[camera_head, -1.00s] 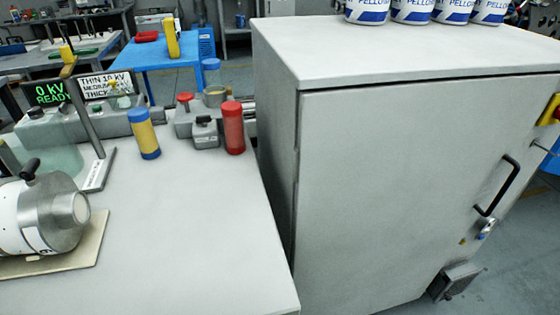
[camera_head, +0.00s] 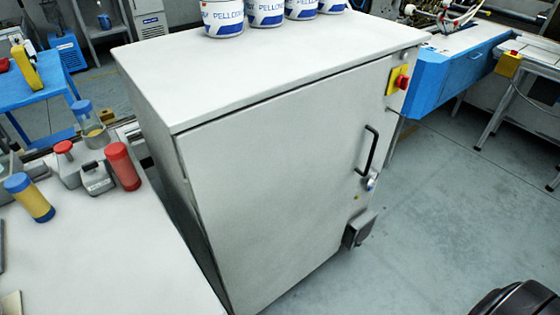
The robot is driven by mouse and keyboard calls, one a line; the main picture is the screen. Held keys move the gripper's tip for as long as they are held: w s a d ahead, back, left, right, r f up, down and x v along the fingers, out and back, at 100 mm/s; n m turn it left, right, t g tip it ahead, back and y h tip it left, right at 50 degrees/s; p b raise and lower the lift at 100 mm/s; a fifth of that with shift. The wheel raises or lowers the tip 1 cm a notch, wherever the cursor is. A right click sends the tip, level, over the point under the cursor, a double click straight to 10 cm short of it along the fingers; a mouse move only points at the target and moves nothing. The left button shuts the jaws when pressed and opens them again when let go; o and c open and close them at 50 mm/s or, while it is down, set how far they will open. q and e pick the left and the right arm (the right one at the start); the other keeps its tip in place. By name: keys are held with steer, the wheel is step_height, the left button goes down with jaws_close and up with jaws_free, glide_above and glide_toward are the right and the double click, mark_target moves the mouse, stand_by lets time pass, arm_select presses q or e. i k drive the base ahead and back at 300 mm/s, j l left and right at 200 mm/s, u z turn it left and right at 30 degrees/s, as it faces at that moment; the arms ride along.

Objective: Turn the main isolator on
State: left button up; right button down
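A red rotary knob on a yellow plate (camera_head: 398,80), which looks like the main isolator, sits at the upper right edge of the grey cabinet's (camera_head: 270,170) front. The knob's exact setting is too small to read. The cabinet door is closed, with a black bar handle (camera_head: 368,150) and a small lock with something blue (camera_head: 371,184) below it. Neither of my grippers shows. A dark rounded part at the bottom right corner may belong to my own arm.
White tubs (camera_head: 222,17) with blue labels stand on the cabinet top. A grey box (camera_head: 358,230) juts out low on the door's right. A bench at left holds a red cylinder (camera_head: 122,166) and a yellow-blue cylinder (camera_head: 30,198). Floor at right (camera_head: 450,210) is clear.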

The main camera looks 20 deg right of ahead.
mark_target(401, 82)
steer(key=k+l+u, duration=0.1)
steer(key=l, duration=0.5)
steer(key=k+l+u, duration=0.15)
steer(key=l, duration=0.45)
steer(key=k+l+u, duration=0.1)
steer(key=l, duration=0.45)
steer(key=k+l+u, duration=0.1)
steer(key=k+l, duration=0.2)
steer(key=l, duration=0.25)
steer(key=k+l+u, duration=0.1)
steer(key=k+l, duration=0.15)
steer(key=l, duration=0.3)
steer(key=k+l+u, duration=0.15)
steer(key=l, duration=0.35)
steer(key=k+l+u, duration=0.1)
steer(key=k+l, duration=0.25)
steer(key=l, duration=0.15)
steer(key=k+l+u, duration=0.1)
steer(key=k+l, duration=0.15)
steer(key=l, duration=0.25)
steer(key=i+l+u, duration=0.2)
steer(key=i+l, duration=0.15)
steer(key=l, duration=0.25)
steer(key=i+l+u, duration=0.15)
steer(key=l, duration=0.2)
steer(key=i+l+u, duration=0.2)
steer(key=i+l, duration=0.15)
steer(key=l, duration=0.35)
steer(key=k, duration=1)
